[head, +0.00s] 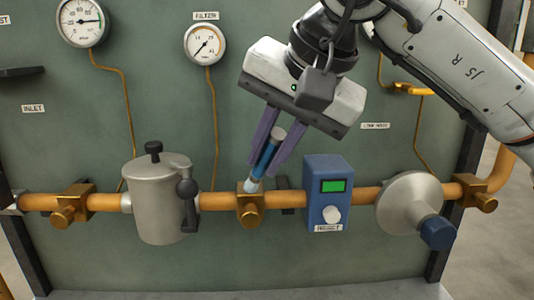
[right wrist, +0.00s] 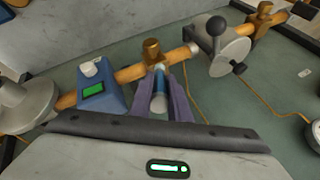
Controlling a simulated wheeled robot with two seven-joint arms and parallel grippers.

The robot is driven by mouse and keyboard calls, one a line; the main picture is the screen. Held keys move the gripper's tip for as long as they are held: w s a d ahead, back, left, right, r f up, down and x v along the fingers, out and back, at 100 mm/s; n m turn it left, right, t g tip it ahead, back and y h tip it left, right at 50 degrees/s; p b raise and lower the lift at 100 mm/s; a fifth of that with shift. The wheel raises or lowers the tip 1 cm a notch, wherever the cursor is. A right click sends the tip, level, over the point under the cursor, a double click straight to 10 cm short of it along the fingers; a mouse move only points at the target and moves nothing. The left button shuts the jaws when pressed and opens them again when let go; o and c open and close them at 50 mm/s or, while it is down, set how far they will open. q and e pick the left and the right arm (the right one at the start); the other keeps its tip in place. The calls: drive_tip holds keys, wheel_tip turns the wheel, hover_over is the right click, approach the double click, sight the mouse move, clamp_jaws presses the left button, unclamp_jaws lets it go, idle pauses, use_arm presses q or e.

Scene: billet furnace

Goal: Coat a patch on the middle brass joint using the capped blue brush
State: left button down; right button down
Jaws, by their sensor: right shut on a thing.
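The blue brush (head: 268,154) is between the purple fingers of my right gripper (head: 264,166), which is shut on it. In the right wrist view the brush (right wrist: 159,98) points at the brass joint (right wrist: 152,50). I cannot make out whether the pale end is bristles or a cap. No coated patch shows clearly on the joint. My left gripper is not in view.
Along the copper pipe (head: 220,201), a grey lidded canister (head: 158,205) stands left of the joint and a blue box with a green display (head: 327,178) right. A round metal disc (head: 408,200) is farther right.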

drive_tip(key=shift+w+p, duration=1.1)
drive_tip(key=shift+w, duration=0.15)
drive_tip(key=shift+w+f+p, duration=0.1)
drive_tip(key=shift+w+p, duration=0.25)
drive_tip(key=shift+w, duration=0.4)
drive_tip(key=shift+r+p, duration=0.4)
drive_tip(key=shift+r, duration=2.6)
drive_tip(key=shift+r, duration=0.1)
